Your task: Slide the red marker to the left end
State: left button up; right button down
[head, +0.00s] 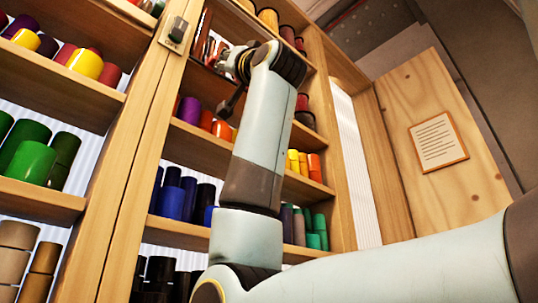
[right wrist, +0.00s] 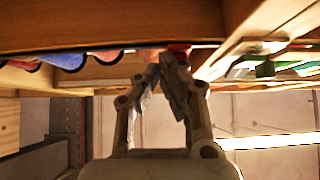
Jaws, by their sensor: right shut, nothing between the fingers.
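A small red piece (right wrist: 179,47), likely the red marker, shows at the shelf edge in the right wrist view, just beyond the fingertips. Whether the fingers touch it I cannot tell. In the head view I cannot pick the marker out; my gripper and arm cover part of that shelf edge. My right gripper (right wrist: 165,68) is shut and empty, its fingers pointing at the underside of the edge. In the head view the right gripper (head: 230,62) is high at the upper middle shelf. My left gripper is in neither view.
Wooden shelves hold several coloured rolls, such as green ones (head: 28,160) and blue ones (head: 170,203). A post with a small dark switch-like fitting (head: 176,30) stands left of my right gripper. A wooden panel with a paper notice (head: 438,142) is at the right.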

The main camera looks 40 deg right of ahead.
aim_at(213, 58)
jog(key=shift+a, duration=0.85)
jog(key=shift+s+a, duration=0.15)
jog(key=shift+a, duration=0.55)
jog(key=shift+d+b, duration=0.25)
jog(key=shift+b, duration=0.05)
jog(key=shift+s+d+b, duration=0.15)
jog(key=shift+s+b, duration=0.6)
jog(key=shift+s, duration=1.5)
